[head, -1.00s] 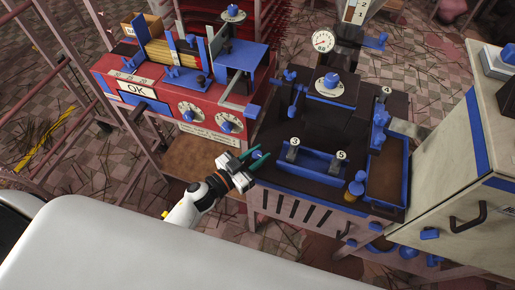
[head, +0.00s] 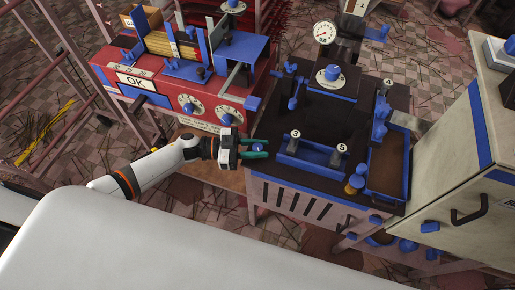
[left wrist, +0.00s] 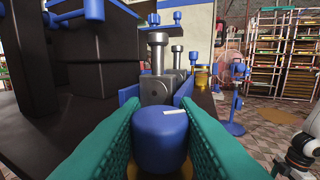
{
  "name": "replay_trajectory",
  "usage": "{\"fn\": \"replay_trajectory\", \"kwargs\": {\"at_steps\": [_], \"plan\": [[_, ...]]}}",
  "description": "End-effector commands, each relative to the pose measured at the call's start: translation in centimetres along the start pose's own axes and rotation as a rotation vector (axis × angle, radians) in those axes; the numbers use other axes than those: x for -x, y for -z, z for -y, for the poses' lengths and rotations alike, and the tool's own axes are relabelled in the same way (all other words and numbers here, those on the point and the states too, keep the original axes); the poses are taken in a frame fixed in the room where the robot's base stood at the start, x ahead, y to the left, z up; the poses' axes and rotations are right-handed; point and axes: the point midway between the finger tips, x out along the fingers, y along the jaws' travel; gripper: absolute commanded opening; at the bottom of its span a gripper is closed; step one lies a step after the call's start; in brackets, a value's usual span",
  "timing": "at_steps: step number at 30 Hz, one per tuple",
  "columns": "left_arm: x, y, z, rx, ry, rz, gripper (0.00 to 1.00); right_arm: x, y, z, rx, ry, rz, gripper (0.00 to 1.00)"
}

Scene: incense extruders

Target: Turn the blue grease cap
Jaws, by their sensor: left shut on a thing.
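The blue grease cap (left wrist: 162,138) is a short round cap with a white mark on its top, low in the middle of the left wrist view. A little brass colour shows under it. In the head view the cap (head: 258,147) is a small blue spot at the left edge of the dark machine (head: 285,120). My left gripper (head: 257,148) reaches it from the left. Its two teal fingers, large in the left wrist view (left wrist: 162,130), are shut on the cap from both sides. The cap's lower part is mostly hidden. I cannot see my right gripper.
A blue tray (head: 312,168) with posts marked 3 and 5 lies right of the cap. A brass-based blue knob (head: 354,184) stands beyond it. A red machine (head: 165,92) with dials is at the back left. A pale cabinet (head: 450,160) stands at the right.

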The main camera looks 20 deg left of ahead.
Motion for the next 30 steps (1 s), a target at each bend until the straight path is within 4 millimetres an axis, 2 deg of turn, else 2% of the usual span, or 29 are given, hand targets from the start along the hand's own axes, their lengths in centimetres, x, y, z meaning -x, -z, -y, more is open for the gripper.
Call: {"fn": "replay_trajectory", "kwargs": {"at_steps": [16,17,21,30], "plan": [[-0.03,-0.09,-0.07,0.000,0.026,0.002,0.04,-0.21,0.00,0.02,0.000,0.000,0.000,0.78],[-0.03,-0.09,-0.07,0.000,0.026,0.002,0.29,-0.21,0.00,0.02,0.000,0.000,0.000,0.78],[-0.04,-0.08,-0.05,0.000,0.026,0.002,0.49,-0.21,-0.01,0.02,0.000,0.000,0.001,0.78],[0.16,0.01,-0.01,0.000,0.027,0.000,0.49,-0.27,-0.01,0.02,0.000,0.000,0.001,0.78]]}}
